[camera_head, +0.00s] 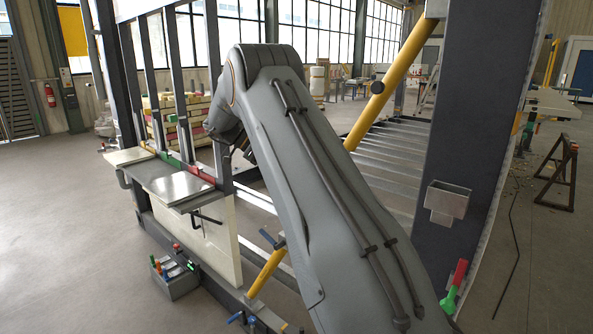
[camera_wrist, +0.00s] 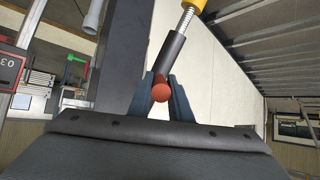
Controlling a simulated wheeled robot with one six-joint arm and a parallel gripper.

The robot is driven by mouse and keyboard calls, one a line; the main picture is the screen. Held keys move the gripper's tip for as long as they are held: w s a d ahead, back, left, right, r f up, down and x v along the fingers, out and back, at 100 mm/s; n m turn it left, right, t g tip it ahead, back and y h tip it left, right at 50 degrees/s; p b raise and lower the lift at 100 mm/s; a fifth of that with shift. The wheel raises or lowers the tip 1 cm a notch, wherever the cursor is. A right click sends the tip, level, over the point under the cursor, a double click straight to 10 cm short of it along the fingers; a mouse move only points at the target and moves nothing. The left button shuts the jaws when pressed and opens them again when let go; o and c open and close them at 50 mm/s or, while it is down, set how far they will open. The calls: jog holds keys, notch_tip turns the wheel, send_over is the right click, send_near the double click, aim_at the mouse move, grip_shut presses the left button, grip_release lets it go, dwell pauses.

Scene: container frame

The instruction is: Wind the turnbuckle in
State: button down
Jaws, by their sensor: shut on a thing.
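The yellow turnbuckle brace (camera_head: 392,80) runs diagonally across the frame. My arm hides its middle, and its lower part (camera_head: 267,272) shows below the arm. In the wrist view its yellow end (camera_wrist: 197,3) leads to a bright threaded rod (camera_wrist: 186,19) and a dark cylinder (camera_wrist: 173,52). My gripper (camera_wrist: 161,98) has its two blue-grey fingers on either side of a round red-orange piece (camera_wrist: 160,92), shut on it. The red-orange piece lies at the lower end of the dark cylinder; whether they are joined is unclear. My arm hides the gripper in the head view.
A dark upright post (camera_head: 462,130) with a grey holder (camera_head: 447,202) stands at right. A red-and-green handled tool (camera_head: 455,287) is near its foot. A grey shelf (camera_head: 176,187) and a box of coloured tools (camera_head: 174,277) are at left. Open floor lies at far left.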

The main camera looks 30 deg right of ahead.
jog(key=shift+d+r, duration=0.1)
jog(key=c, duration=1.6)
grip_release()
jog(key=shift+d, duration=0.1)
jog(key=shift+c, duration=0.2)
jog(key=shift+a, duration=0.2)
jog(key=shift+w+a+r, duration=0.15)
jog(key=shift+w+a, duration=0.05)
jog(key=shift+w, duration=0.05)
jog(key=b+v, duration=0.2)
jog(key=v, duration=0.5)
jog(key=shift+s+r, duration=0.15)
